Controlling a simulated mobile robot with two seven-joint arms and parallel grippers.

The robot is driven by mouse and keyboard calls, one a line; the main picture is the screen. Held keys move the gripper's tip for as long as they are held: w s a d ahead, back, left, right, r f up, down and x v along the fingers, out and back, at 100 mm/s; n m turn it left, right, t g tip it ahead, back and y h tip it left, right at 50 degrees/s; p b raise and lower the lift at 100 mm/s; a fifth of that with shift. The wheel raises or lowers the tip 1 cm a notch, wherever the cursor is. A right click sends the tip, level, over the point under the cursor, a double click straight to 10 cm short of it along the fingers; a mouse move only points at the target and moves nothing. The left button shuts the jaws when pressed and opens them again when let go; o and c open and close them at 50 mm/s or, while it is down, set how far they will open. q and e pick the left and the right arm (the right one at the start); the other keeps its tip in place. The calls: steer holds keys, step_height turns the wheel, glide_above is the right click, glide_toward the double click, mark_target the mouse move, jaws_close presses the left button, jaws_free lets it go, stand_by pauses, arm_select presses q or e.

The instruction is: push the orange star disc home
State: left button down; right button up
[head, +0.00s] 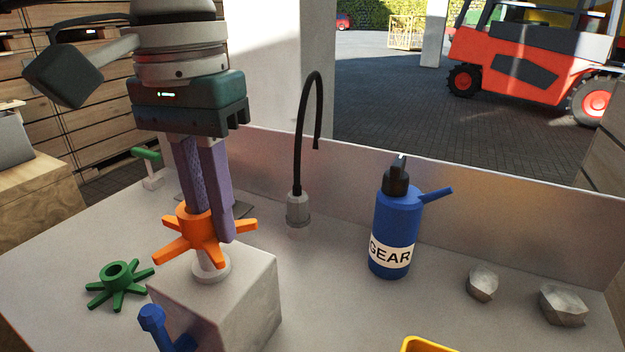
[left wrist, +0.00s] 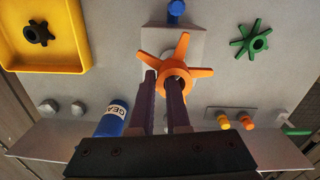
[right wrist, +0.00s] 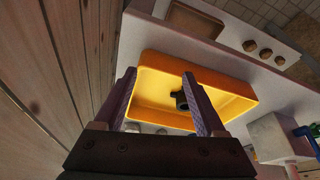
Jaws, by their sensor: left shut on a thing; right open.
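The orange star disc (head: 184,226) is over the grey block (head: 245,300), just above a pale round collar (head: 213,267) on the block's top. It looks roughly level. Its hub and the space right under it are partly hidden, so I cannot tell whether it touches the collar. My left gripper (head: 212,220) points down from above and is shut on the disc's hub; the left wrist view shows the disc (left wrist: 178,50) between the fingertips (left wrist: 162,78). My right gripper (right wrist: 160,78) is open and empty above a yellow tray (right wrist: 232,82), outside the head view.
A green star disc (head: 118,284) lies left of the block. A dark star disc (left wrist: 38,33) is in the tray.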

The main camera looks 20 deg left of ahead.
arm_select(q)
steer(key=shift+a+f+b, duration=0.2)
steer(key=shift+b, duration=0.3)
arm_select(e)
steer(key=shift+f, duration=0.65)
arm_select(q)
steer(key=shift+b, duration=0.3)
arm_select(e)
steer(key=shift+f, duration=0.3)
stand_by(0.4)
arm_select(q)
steer(key=shift+s+d+r, duration=0.15)
steer(key=shift+d+r, duration=0.05)
steer(key=shift+d, duration=0.05)
arm_select(e)
steer(key=shift+w, duration=0.15)
stand_by(0.8)
arm_select(q)
steer(key=shift+d+f+b, duration=0.1)
steer(key=shift+b, duration=0.75)
arm_select(e)
steer(key=shift+w+a+f, duration=0.1)
steer(key=shift+w+f, duration=0.05)
steer(key=shift+f, duration=0.1)
steer(key=shift+r, duration=0.1)
